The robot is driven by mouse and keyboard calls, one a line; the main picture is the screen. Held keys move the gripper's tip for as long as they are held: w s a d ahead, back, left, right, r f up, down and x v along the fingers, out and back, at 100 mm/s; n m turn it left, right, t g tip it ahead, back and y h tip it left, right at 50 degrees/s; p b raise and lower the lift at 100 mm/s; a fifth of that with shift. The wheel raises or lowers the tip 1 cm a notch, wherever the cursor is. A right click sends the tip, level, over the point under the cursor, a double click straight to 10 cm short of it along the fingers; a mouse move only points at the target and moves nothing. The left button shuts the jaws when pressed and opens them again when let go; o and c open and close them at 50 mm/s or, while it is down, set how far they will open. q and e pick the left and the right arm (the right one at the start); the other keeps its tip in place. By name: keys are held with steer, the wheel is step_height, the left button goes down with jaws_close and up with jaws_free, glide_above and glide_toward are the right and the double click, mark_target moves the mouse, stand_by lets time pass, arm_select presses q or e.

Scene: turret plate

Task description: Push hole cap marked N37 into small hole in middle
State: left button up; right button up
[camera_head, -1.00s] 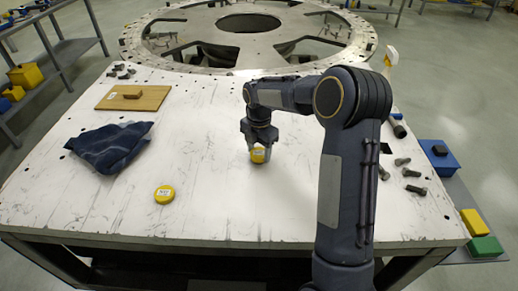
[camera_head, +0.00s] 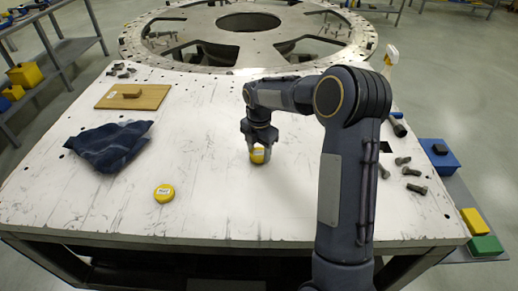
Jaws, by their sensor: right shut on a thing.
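A yellow hole cap (camera_head: 258,156) with a white label is held between the fingers of my right gripper (camera_head: 258,151), just at or above the white table top. The gripper points down and is shut on it. The label's text is too small to read. A second yellow cap (camera_head: 164,193) with a white label lies flat on the table, left and nearer. The turret plate (camera_head: 190,59) is a large metal ring with cut-outs at the back; its round middle opening (camera_head: 249,22) shows. I cannot make out a small middle hole for sure. My left gripper is not in view.
A dark blue cloth (camera_head: 108,145) and a wooden board (camera_head: 132,97) lie on the left of the white table (camera_head: 200,220). Several bolts (camera_head: 415,188) lie at the right edge, near a spray bottle (camera_head: 391,58). The front middle is clear.

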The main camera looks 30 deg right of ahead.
steer(key=shift+f, duration=0.5)
steer(key=o, duration=1)
steer(key=shift+o, duration=0.2)
step_height(320, 180, up, 8)
steer(key=shift+s+r+b, duration=0.1)
steer(key=shift+b, duration=0.6)
steer(key=s+a+r+m+t+y, duration=0.1)
steer(key=s+a+r+m, duration=0.15)
steer(key=s+m, duration=0.35)
steer(key=s+a+r+m+t+y, duration=0.15)
steer(key=s+r+m, duration=0.25)
steer(key=s, duration=0.4)
steer(key=s+a+f+m+t, duration=0.1)
steer(key=s+a+m, duration=0.1)
steer(key=s+m, duration=0.2)
steer(key=s+a+f+m+t+y, duration=0.1)
steer(key=s+a+f+m, duration=0.1)
steer(key=s, duration=0.4)
steer(key=s+a+f+m+t, duration=0.1)
steer(key=s+a+f+m, duration=0.1)
steer(key=m, duration=0.5)
steer(key=s+a, duration=0.1)
steer(key=s, duration=0.1)
steer(key=shift+s+a, duration=0.3)
steer(key=shift+s, duration=0.1)
